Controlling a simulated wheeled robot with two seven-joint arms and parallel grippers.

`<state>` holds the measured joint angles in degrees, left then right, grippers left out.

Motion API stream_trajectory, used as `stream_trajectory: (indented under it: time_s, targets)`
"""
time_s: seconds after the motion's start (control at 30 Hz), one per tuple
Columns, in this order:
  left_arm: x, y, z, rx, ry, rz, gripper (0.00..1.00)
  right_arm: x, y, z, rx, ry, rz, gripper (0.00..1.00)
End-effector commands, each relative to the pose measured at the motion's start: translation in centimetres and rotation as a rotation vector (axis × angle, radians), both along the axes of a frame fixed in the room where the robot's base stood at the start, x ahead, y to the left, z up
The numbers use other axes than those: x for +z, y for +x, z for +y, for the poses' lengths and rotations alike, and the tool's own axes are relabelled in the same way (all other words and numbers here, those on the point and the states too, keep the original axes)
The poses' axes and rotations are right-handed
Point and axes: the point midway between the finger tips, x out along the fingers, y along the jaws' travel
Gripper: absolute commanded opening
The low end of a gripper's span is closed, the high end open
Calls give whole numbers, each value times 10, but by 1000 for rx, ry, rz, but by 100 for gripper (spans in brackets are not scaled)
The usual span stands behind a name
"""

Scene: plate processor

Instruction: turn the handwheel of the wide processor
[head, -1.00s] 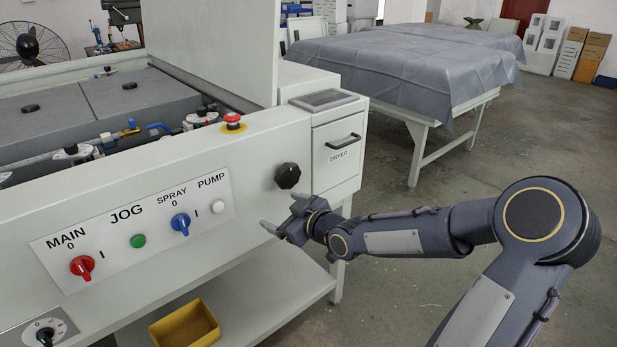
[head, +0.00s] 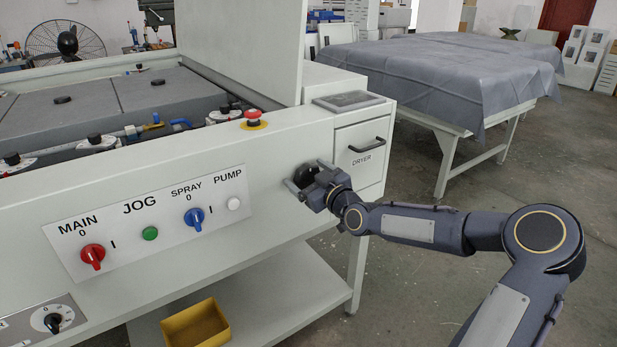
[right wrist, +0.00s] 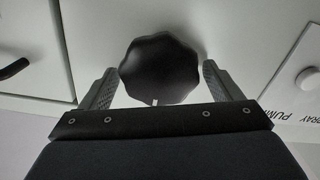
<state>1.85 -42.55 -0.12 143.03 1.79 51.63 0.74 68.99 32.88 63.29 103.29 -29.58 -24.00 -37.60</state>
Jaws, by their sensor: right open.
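The handwheel is a black lobed knob (head: 305,175) on the front panel of the wide white processor (head: 270,150). In the head view it is partly hidden by my right gripper (head: 310,184). In the right wrist view the black knob (right wrist: 160,69) sits between the two fingers of the open right gripper (right wrist: 162,78), with a small white mark at its lower rim. A gap shows beside the knob near the left finger; I cannot tell whether the right finger touches it. My left gripper is not in view.
A control panel (head: 150,228) with coloured switches lies left of the knob. A red stop button (head: 253,117) stands on the top edge above. The dryer drawer handle (head: 367,145) is to the right. A yellow bin (head: 197,325) sits on the lower shelf.

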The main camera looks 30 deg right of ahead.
Motion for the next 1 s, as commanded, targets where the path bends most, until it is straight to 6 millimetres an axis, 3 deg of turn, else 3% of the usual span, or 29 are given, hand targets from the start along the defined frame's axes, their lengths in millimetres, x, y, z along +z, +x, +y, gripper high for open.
stream_trajectory:
  time_s: [0.2,0.53,1.0]
  targets:
    - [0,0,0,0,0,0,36,0,0,0,0,0,1,84]
    - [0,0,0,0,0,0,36,0,0,0,0,0,1,41]
    - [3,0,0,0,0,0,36,1,0,-1,0,119,9,40]
